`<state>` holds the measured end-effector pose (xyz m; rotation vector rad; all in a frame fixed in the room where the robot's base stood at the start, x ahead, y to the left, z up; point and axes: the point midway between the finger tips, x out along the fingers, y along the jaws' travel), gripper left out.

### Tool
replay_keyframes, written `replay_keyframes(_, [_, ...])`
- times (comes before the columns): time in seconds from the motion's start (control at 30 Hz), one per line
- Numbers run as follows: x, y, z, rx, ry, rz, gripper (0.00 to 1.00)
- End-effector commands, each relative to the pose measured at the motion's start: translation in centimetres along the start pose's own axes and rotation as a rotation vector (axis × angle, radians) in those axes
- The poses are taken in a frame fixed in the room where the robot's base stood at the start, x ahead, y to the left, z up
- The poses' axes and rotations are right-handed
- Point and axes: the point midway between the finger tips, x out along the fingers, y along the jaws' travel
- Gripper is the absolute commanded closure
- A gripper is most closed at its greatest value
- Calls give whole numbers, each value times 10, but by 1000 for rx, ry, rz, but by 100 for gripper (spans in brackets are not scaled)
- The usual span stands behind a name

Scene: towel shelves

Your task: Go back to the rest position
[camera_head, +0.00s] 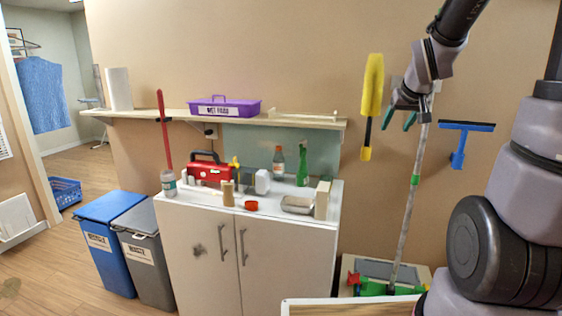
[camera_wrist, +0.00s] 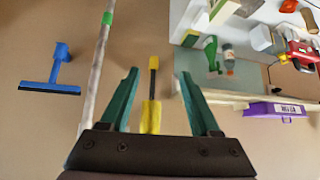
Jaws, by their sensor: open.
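My gripper (camera_head: 397,121) is raised at the upper right in the head view, in front of the beige wall. In the wrist view my gripper (camera_wrist: 158,85) shows two green fingers spread apart with nothing held between them. A yellow duster (camera_wrist: 152,112) shows between the fingers there, hanging on the wall behind them. My arm comes down to the gripper from the top right of the head view.
A mop handle (camera_head: 412,190), a blue squeegee (camera_head: 460,145) and the yellow duster (camera_head: 372,90) are close around my gripper. A wall shelf (camera_head: 300,121) holds a purple caddy (camera_head: 225,108). A white cabinet (camera_head: 205,255) bears bottles and a red toolbox (camera_head: 212,170). Two bins stand left.

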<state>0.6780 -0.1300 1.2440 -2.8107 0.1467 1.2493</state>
Motion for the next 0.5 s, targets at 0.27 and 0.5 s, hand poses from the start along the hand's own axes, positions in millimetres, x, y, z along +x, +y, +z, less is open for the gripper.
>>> replay_keyframes(0.27, [-127, -30, 46, 180, -71, -76, 37])
replay_keyframes(0.5, [-193, -46, 92, 294, -142, -170, 37])
